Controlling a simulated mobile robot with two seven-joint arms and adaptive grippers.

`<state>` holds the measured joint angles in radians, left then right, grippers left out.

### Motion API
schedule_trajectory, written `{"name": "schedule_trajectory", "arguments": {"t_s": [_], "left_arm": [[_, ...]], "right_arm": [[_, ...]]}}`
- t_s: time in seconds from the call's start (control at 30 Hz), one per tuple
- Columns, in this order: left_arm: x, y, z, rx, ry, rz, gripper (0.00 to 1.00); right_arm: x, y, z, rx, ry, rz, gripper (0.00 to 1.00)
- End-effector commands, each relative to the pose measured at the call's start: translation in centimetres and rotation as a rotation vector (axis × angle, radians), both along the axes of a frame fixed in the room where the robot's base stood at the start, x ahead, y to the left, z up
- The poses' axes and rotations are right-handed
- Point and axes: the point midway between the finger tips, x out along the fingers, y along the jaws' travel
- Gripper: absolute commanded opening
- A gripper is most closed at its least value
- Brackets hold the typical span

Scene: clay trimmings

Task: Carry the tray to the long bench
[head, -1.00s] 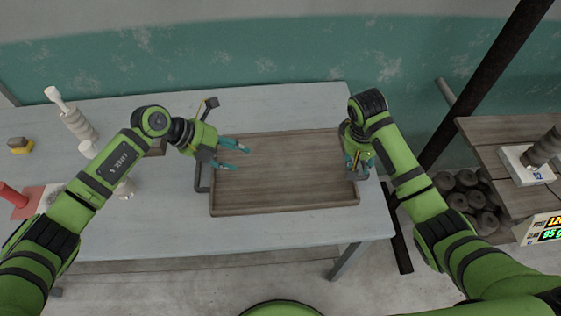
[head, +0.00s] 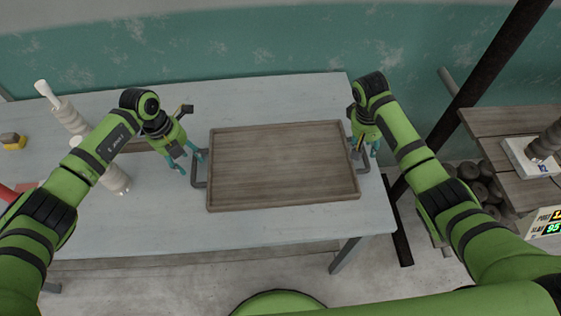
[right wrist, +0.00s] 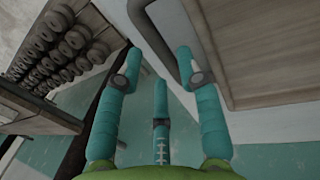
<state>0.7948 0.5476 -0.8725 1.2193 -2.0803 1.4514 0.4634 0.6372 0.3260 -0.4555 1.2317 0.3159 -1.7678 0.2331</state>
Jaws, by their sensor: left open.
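The tray (head: 280,165) is a flat, empty brown wooden one with a raised rim and a dark bar handle at each short end. It lies on a pale grey table (head: 270,225); its rim also shows in the right wrist view (right wrist: 228,90). My left gripper (head: 190,163) is open, its fingers pointing down close to the left handle (head: 198,183). My right gripper (head: 366,150) is at the right handle; in the right wrist view its fingers (right wrist: 158,65) are spread, with the handle (right wrist: 165,42) between or just beyond the tips. Contact is unclear.
A slatted wooden bench (head: 490,122) stands at the right with a scale (head: 528,158) on it and dark round pieces (head: 480,185) below. White stacked pieces (head: 70,118) and a yellow-brown block (head: 12,141) are at the table's left. A dark post (head: 480,75) rises behind my right arm.

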Motion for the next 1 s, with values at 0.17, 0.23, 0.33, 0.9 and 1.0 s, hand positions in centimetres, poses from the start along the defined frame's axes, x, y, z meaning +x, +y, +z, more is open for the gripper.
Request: {"name": "schedule_trajectory", "arguments": {"t_s": [0.17,0.23,0.33,0.9,1.0], "left_arm": [[0.0,-0.4,-2.1,-0.001,0.001,0.001,0.52],[0.0,-0.5,-2.5,-0.001,0.000,0.000,0.52],[0.0,-0.5,-2.8,-0.001,0.000,0.000,0.52],[0.0,-0.5,-2.8,-0.001,-0.001,0.000,0.00],[0.1,-0.6,-2.7,-0.002,-0.003,0.000,0.00]], "right_arm": [[0.0,-0.4,-2.1,0.000,0.002,0.001,0.37],[0.0,-0.5,-2.5,0.000,0.000,0.001,0.37],[0.0,-0.5,-2.8,0.000,0.000,0.001,0.37],[0.0,-0.5,-2.8,0.001,-0.001,0.001,0.00],[0.1,-0.5,-2.7,0.001,-0.003,0.002,0.00]]}}
